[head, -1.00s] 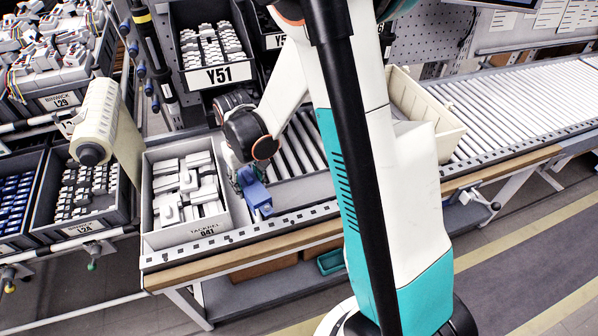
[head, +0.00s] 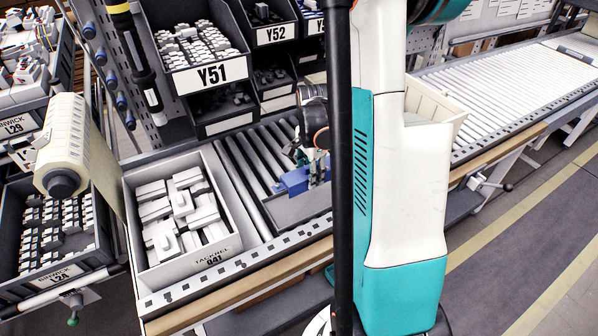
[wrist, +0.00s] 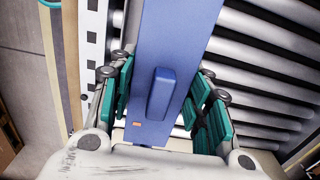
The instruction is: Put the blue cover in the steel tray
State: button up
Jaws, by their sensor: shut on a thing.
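The blue cover (head: 292,180) is a long blue piece with a raised block on its face. My gripper (head: 318,166) is shut on it and holds it over the roller conveyor. In the wrist view the cover (wrist: 180,45) lies between the green finger pads of my gripper (wrist: 163,98), which press its two sides. A shallow grey tray (head: 300,210), which looks like the steel tray, sits on the conveyor just below and in front of the cover in the head view. My arm hides its right part. I cannot tell whether the cover touches it.
A grey bin of white parts (head: 230,247) stands left of the tray. A cream bin (head: 430,100) is on the conveyor to the right, partly behind my arm. Bins of parts (head: 205,75) stand behind. Conveyor rollers (head: 245,165) are bare left of the tray.

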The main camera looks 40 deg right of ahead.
jog(key=shift+f+b, duration=3.25)
jog(key=shift+f, duration=0.95)
jog(key=o, duration=1.5)
jog(key=shift+r, duration=0.15)
notch_tip(320, 180, up, 12)
jog(key=shift+f, duration=0.1)
